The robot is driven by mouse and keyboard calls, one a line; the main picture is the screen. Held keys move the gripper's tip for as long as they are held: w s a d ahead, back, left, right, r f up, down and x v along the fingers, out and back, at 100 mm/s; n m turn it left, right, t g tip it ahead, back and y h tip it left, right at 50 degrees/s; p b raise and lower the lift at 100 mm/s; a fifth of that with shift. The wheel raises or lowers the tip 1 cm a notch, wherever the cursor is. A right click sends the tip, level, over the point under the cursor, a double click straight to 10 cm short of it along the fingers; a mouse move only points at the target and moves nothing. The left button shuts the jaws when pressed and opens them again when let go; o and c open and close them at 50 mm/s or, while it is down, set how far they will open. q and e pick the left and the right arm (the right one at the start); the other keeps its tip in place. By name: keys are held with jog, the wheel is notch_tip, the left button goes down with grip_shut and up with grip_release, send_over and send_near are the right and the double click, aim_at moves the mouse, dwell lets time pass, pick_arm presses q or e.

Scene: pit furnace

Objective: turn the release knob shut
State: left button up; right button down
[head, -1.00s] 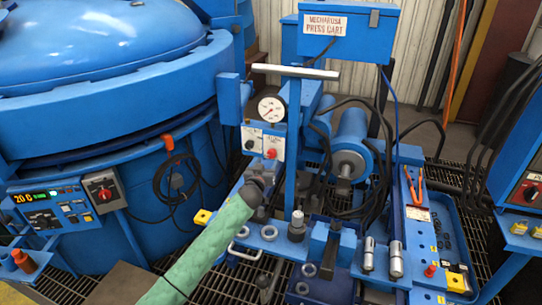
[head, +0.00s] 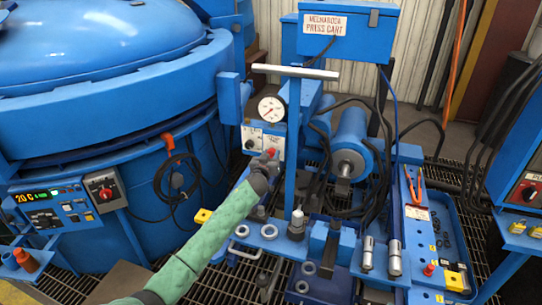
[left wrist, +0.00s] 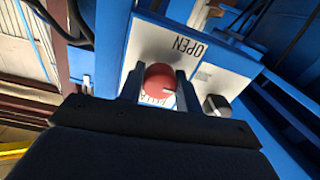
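The round red release knob (head: 271,153) sits on a white label plate on the blue press cart, below the pressure gauge (head: 271,109). In the left wrist view the knob (left wrist: 160,82) shows between my two fingers, with "OPEN" printed beside it and other lettering partly covered. My left gripper (head: 266,160) is at the knob, pointing at the plate. Its fingers (left wrist: 160,86) stand apart, one on each side of the knob. I cannot make out firm contact. My right gripper is not in view.
A dark knob (left wrist: 215,105) sits on a neighbouring plate close beside my fingers. A T-bar handle (head: 296,72) stands above the gauge. The large blue furnace (head: 100,90) is at left. Black hoses (head: 380,160) and a cylinder (head: 349,140) lie to the right.

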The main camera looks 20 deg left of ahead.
pick_arm(q)
jog(key=c, duration=0.3)
jog(key=shift+c, duration=0.2)
